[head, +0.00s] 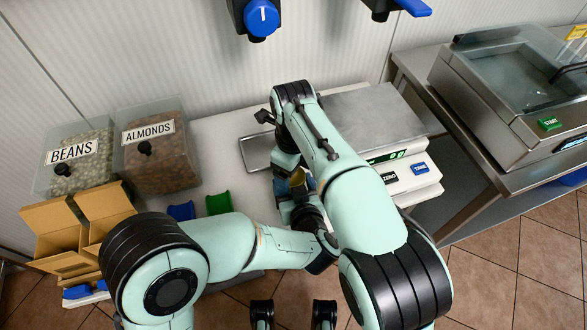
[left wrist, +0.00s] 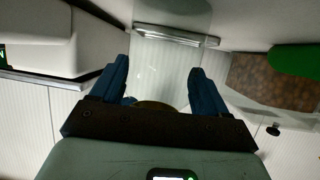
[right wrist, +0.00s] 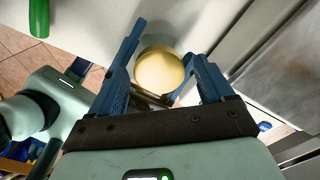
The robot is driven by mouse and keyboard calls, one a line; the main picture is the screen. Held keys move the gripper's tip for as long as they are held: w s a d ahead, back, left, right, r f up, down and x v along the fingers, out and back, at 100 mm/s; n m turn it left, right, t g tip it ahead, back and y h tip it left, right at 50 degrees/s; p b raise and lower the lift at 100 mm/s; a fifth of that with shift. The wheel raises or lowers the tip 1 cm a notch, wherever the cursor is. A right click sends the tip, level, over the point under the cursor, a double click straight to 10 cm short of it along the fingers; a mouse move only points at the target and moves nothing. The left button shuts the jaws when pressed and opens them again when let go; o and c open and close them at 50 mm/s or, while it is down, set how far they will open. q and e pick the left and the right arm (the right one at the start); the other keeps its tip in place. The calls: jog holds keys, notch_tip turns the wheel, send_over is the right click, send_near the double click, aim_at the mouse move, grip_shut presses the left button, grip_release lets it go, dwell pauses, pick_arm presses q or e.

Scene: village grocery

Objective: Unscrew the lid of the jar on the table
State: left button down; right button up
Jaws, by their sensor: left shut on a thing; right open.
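The jar's gold lid (right wrist: 160,70) faces up in the right wrist view, and a small part of it shows between the arms in the head view (head: 298,178). My left gripper (left wrist: 158,68) is shut on the jar from the side. The jar's clear body is hard to make out, and the lid's edge (left wrist: 152,104) shows low between the fingers. My right gripper (right wrist: 165,45) is open, with its fingers on either side of the lid. I cannot tell whether they touch it. My arms hide most of the jar in the head view.
A scale (head: 412,177) stands right of the jar, with a metal tray (head: 257,152) behind. A sealing machine (head: 515,110) stands far right.

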jog(key=shift+r, duration=2.25)
pick_arm(q)
grip_release()
